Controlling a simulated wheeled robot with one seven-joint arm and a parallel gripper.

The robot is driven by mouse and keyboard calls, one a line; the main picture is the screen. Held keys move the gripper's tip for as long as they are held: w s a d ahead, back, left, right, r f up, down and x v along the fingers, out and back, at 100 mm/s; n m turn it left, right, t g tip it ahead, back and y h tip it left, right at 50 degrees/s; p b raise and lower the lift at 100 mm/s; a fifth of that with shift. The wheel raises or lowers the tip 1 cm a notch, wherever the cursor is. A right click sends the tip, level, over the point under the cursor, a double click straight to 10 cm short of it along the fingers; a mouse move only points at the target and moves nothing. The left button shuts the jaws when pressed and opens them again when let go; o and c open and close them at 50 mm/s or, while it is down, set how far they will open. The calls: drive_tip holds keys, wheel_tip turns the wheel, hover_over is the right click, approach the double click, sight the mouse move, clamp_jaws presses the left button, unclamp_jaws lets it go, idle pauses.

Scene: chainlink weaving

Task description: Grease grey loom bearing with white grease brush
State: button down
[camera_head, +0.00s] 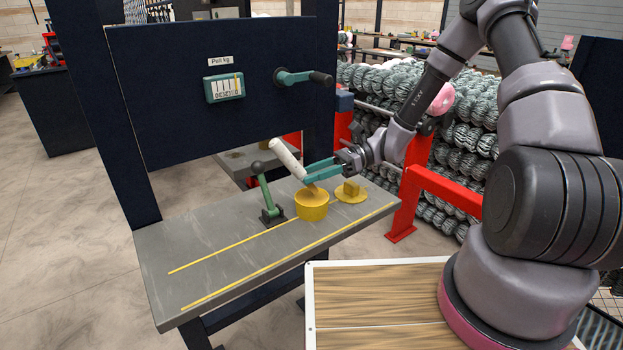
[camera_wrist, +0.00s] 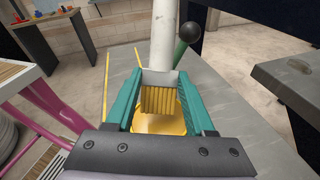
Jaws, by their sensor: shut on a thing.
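The white grease brush (camera_head: 287,158) is held in my gripper (camera_head: 322,171), tilted, with its bristles pointing down toward the yellow grease pot (camera_head: 312,206) on the grey bench. In the wrist view the white handle (camera_wrist: 164,40) rises between the two green fingers of my gripper (camera_wrist: 163,95). The tan bristles (camera_wrist: 160,100) are below, over the yellow pot (camera_wrist: 160,125). I cannot tell whether the bristles touch the grease. A yellow lid (camera_head: 351,192) with a raised block lies right of the pot. I cannot make out the grey loom bearing for certain.
A green lever with a dark knob (camera_head: 265,190) stands on the bench close left of the pot, and its knob (camera_wrist: 188,32) shows near the brush. A dark panel with a gauge (camera_head: 224,87) and crank (camera_head: 303,77) rises behind. The bench's left part (camera_head: 190,250) is clear.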

sight(295, 160)
drive_tip(key=shift+r, duration=2.75)
